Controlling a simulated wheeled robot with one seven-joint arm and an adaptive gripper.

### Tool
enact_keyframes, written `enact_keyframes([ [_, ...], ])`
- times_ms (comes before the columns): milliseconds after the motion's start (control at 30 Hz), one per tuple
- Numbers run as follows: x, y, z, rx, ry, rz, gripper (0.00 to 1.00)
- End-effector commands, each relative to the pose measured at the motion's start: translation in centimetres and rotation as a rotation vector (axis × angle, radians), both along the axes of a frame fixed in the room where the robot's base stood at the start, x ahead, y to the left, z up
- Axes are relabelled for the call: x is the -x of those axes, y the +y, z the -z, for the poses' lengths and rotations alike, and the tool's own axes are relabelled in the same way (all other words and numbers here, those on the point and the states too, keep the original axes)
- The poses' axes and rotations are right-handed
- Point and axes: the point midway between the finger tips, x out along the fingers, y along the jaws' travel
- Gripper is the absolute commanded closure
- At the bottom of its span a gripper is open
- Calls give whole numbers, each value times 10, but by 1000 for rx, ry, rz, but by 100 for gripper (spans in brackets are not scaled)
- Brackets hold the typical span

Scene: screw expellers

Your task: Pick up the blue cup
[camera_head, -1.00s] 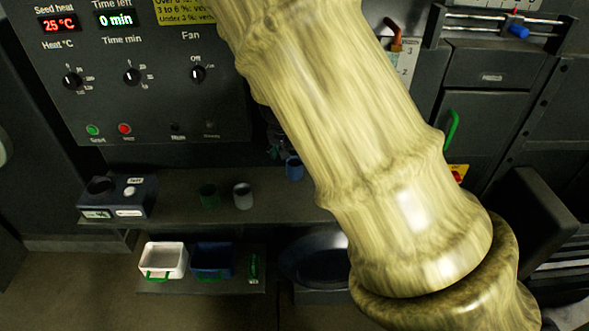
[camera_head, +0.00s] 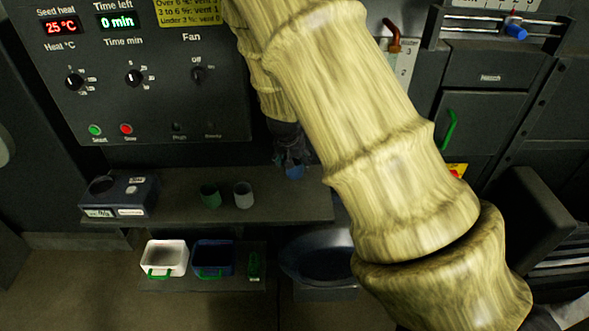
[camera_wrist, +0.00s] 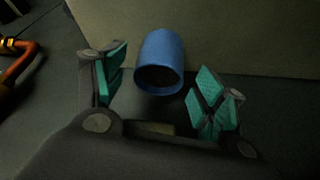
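The blue cup (camera_head: 294,171) stands on the shelf at its right part, partly hidden by my gripper in the head view. In the wrist view the blue cup (camera_wrist: 160,62) lies between and just beyond the two fingers, with its dark opening visible. My gripper (camera_wrist: 158,92) is open, with teal pads on both fingers and space between each pad and the cup. In the head view my gripper (camera_head: 290,158) is a dark shape right above the cup. I see no clear contact.
A green cup (camera_head: 210,196) and a grey cup (camera_head: 244,195) stand to the left on the shelf (camera_head: 180,212). A dark device (camera_head: 120,196) sits at its left end. White (camera_head: 164,258) and blue (camera_head: 213,260) bins are below. The control panel (camera_head: 140,70) rises behind.

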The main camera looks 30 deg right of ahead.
Motion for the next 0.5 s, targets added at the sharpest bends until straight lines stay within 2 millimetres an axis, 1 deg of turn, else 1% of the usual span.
enact_keyframes([
  [33,0,0,0,0,0,0,42],
  [200,0,0,0,0,0,0,73],
  [267,0,0,0,0,0,0,73],
  [300,0,0,0,0,0,0,76],
  [500,0,0,-1,0,0,0,76],
])
